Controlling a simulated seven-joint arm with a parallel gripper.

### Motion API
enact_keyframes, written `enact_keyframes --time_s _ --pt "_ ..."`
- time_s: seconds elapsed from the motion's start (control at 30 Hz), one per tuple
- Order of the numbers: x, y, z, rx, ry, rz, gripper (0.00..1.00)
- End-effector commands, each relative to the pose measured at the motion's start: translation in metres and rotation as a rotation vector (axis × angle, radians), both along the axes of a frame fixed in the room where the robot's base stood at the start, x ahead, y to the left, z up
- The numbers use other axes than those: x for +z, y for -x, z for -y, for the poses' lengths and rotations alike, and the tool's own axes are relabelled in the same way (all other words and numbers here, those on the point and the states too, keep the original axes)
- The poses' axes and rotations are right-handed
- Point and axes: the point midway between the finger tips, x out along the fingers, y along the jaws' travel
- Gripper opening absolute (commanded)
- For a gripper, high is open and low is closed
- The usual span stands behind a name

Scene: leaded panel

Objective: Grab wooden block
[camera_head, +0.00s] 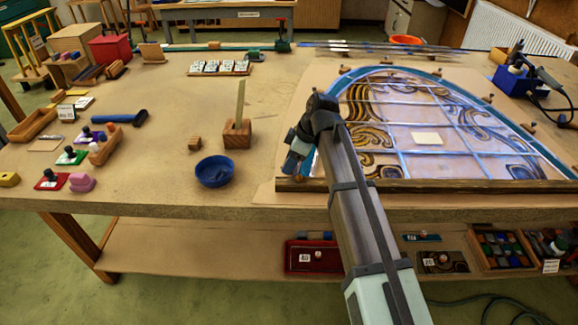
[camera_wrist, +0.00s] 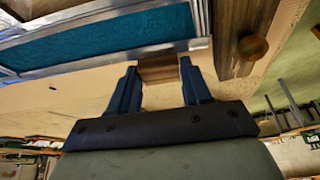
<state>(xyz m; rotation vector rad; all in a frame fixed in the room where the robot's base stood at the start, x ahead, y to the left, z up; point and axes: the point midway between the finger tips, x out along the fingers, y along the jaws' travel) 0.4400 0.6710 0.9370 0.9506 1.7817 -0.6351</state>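In the wrist view, a small brown wooden block (camera_wrist: 159,68) sits between the tips of my gripper (camera_wrist: 160,80). The two dark blue fingers stand apart, one on each side of it. Whether they press on the block or only flank it, I cannot tell. In the head view my gripper (camera_head: 299,152) is low by the left front corner of the leaded panel (camera_head: 428,138), and my arm hides the block there. A separate small wooden cube (camera_head: 194,143) lies on the table to the left, near a larger wooden block (camera_head: 237,134) with an upright stick.
A blue bowl (camera_head: 215,171) stands left of my gripper. The panel's front wooden rail (camera_head: 450,186) runs along the table edge. In the wrist view, blue glass (camera_wrist: 100,45) and a round wooden knob (camera_wrist: 253,47) are close by.

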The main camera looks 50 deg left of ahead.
Motion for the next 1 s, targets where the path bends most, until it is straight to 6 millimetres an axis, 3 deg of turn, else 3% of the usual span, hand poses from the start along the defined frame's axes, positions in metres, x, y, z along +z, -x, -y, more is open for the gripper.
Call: enact_keyframes --time_s 0.33,0.67,1.0 --pt "0.000 0.000 0.000 0.000 0.000 0.000 0.15" --pt "0.006 0.000 0.000 0.000 -0.001 0.001 0.15" --pt "0.058 -0.001 -0.001 -0.001 -0.002 0.001 0.15"
